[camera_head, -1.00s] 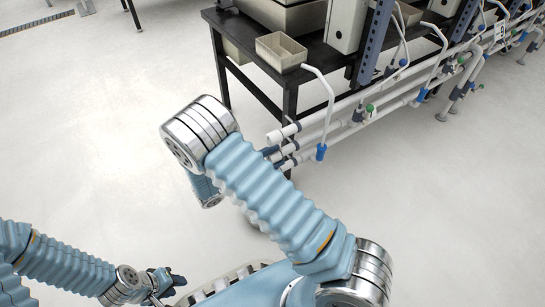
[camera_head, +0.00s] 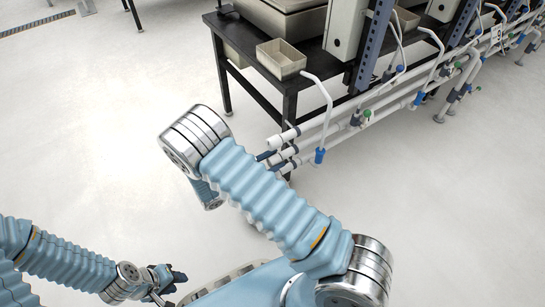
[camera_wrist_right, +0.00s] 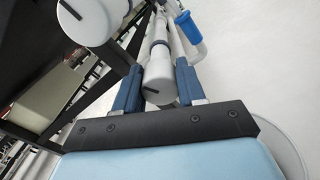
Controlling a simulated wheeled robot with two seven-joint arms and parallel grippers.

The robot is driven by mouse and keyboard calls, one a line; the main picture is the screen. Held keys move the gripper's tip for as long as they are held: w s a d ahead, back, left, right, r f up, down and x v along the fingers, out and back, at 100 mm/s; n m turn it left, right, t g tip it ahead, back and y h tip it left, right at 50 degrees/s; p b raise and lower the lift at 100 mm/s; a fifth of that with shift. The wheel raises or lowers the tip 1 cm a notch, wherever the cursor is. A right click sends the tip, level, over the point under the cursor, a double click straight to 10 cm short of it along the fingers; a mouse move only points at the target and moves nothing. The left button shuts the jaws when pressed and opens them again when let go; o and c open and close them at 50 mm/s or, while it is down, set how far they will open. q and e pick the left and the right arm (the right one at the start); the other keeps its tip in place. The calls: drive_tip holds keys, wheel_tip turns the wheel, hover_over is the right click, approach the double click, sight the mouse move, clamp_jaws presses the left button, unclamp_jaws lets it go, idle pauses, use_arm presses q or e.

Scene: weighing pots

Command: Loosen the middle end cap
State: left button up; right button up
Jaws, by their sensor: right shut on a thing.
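White pipes end in end caps at the near corner of the bench. In the right wrist view, the middle end cap (camera_wrist_right: 160,88) is white with a dark slot and sits between the two blue fingers of my right gripper (camera_wrist_right: 157,92). The gripper is shut on it. In the head view, the middle end cap (camera_head: 275,159) is small and partly covered by my right gripper (camera_head: 266,156). Another white end cap (camera_wrist_right: 86,20) is to the upper left in the wrist view. My left gripper (camera_head: 171,284) is low in the head view, away from the pipes; its finger gap is unclear.
A dark bench (camera_head: 315,72) stands above the pipes and carries a beige open bin (camera_head: 281,58). A bent white tube with a blue end (camera_head: 319,156) hangs close to the right of the caps. The pale floor (camera_head: 90,130) to the left is clear.

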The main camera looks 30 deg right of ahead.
drive_tip(key=n+p, duration=0.2)
drive_tip(key=n, duration=0.2)
drive_tip(key=shift+r+n, duration=0.15)
drive_tip(key=shift+n, duration=0.15)
drive_tip(key=n+p, duration=0.1)
drive_tip(key=n, duration=0.3)
drive_tip(key=shift+w+n+p, duration=0.1)
drive_tip(key=shift+n+p, duration=0.2)
drive_tip(key=shift+p, duration=0.05)
drive_tip(key=n+p, duration=0.1)
drive_tip(key=n, duration=0.4)
drive_tip(key=shift+w+n+p, duration=0.15)
drive_tip(key=shift+n+p, duration=0.4)
drive_tip(key=shift+n, duration=1.95)
drive_tip(key=o, duration=1)
drive_tip(key=shift+f, duration=0.2)
drive_tip(key=shift+o, duration=0.2)
drive_tip(key=s+a, duration=0.1)
drive_tip(key=a, duration=1.3)
drive_tip(key=shift+b, duration=0.35)
